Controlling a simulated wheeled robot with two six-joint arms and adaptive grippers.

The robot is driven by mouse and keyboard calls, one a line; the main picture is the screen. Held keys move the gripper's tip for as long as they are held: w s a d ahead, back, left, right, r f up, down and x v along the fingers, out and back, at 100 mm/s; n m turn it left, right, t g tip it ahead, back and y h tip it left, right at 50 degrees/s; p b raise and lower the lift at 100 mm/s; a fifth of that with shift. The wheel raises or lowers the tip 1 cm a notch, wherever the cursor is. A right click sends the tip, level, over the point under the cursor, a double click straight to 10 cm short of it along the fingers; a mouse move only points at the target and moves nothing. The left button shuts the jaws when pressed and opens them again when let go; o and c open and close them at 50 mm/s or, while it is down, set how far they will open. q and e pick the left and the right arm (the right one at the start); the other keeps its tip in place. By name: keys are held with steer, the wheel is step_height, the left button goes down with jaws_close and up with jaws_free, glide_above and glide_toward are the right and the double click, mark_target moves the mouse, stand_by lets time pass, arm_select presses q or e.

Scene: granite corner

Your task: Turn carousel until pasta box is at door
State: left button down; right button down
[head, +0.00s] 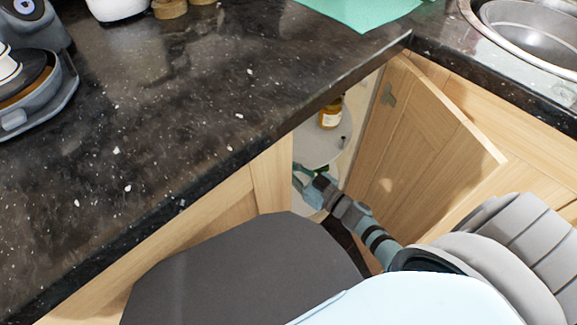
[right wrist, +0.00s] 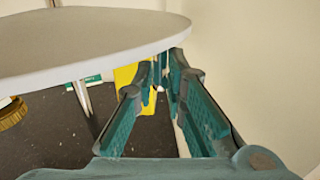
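The carousel's round grey shelf (head: 318,143) is inside the open corner cabinet; its rim shows above and left of my right gripper in the right wrist view (right wrist: 100,48). My right gripper (head: 299,180) reaches into the cabinet at the carousel's near edge. In the right wrist view its teal fingers (right wrist: 163,75) are apart, tips just below the shelf rim. A yellow thing (right wrist: 125,76) stands behind the fingers, partly hidden; I cannot tell whether it is the pasta box. The wooden door (head: 425,150) stands open. My left gripper is not in view.
A jar with a yellow label (head: 330,114) stands on the upper shelf. Below it are an amber-lidded jar (right wrist: 12,113) and a green-and-white item (right wrist: 88,82). The dark counter (head: 190,110) overhangs the cabinet, with a sink (head: 530,35) at right.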

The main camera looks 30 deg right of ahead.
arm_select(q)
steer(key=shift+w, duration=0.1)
arm_select(e)
steer(key=shift+a, duration=0.1)
steer(key=shift+w+a+f+p, duration=0.1)
steer(key=shift+w+a+p, duration=0.05)
steer(key=shift+w+a, duration=0.3)
steer(key=shift+w+a+p, duration=0.15)
steer(key=shift+w+a, duration=0.1)
steer(key=shift+a, duration=0.3)
steer(key=c, duration=1.6)
jaws_free()
steer(key=shift+c, duration=0.2)
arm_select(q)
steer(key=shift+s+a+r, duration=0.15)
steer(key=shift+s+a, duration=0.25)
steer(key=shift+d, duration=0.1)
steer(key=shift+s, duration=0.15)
arm_select(e)
steer(key=v, duration=1.2)
